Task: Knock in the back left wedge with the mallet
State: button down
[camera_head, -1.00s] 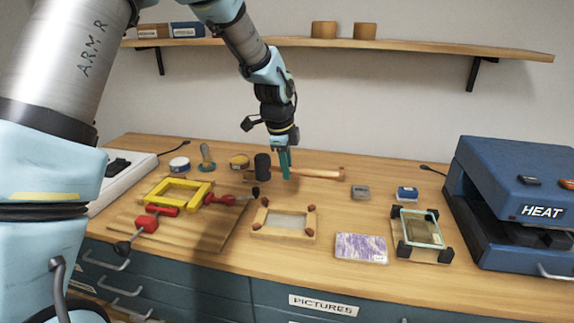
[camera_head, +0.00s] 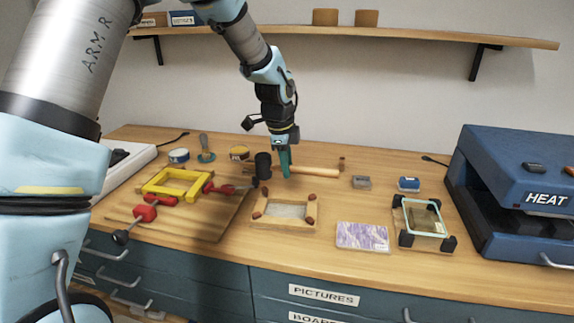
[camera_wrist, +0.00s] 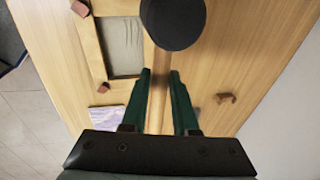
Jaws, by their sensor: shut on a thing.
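The mallet has a dark round head (camera_head: 263,165) and a pale wooden handle (camera_head: 318,172). My gripper (camera_head: 285,172) is shut on the handle near the head; in the wrist view the handle runs between the green fingers (camera_wrist: 160,100). Whether the mallet touches the bench is unclear. A wooden frame (camera_head: 283,222) around a pale panel lies in front of the mallet, with reddish-brown wedges at its corners. The back left wedge (camera_head: 265,191) is just below the mallet head in the picture. The frame's edge (camera_wrist: 92,45) shows in the wrist view, partly cut off.
A yellow frame (camera_head: 150,187) and red-handled clamps (camera_head: 145,212) lie on a board at left. A purple-white slab (camera_head: 362,236) and a glass-topped piece with black corners (camera_head: 424,220) lie at right. A blue heat press (camera_head: 510,180) stands far right. A shelf (camera_head: 400,35) spans the wall.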

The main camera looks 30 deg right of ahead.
jog(key=b+x, duration=0.1)
jog(key=x, duration=0.1)
jog(key=b+x, duration=0.1)
jog(key=x, duration=0.1)
jog(key=a+b+x, duration=0.1)
jog(key=b+x, duration=0.1)
jog(key=shift+s, duration=0.3)
jog(key=shift+r+p, duration=0.35)
jog(key=shift+p, duration=0.1)
jog(key=p+v, duration=0.1)
jog(key=v, duration=0.1)
jog(key=p+v, duration=0.2)
jog(key=d+p+v, duration=0.1)
jog(key=v, duration=0.1)
jog(key=shift+w+r+p, duration=0.2)
jog(key=shift+w+p, duration=0.1)
jog(key=shift+f, duration=0.1)
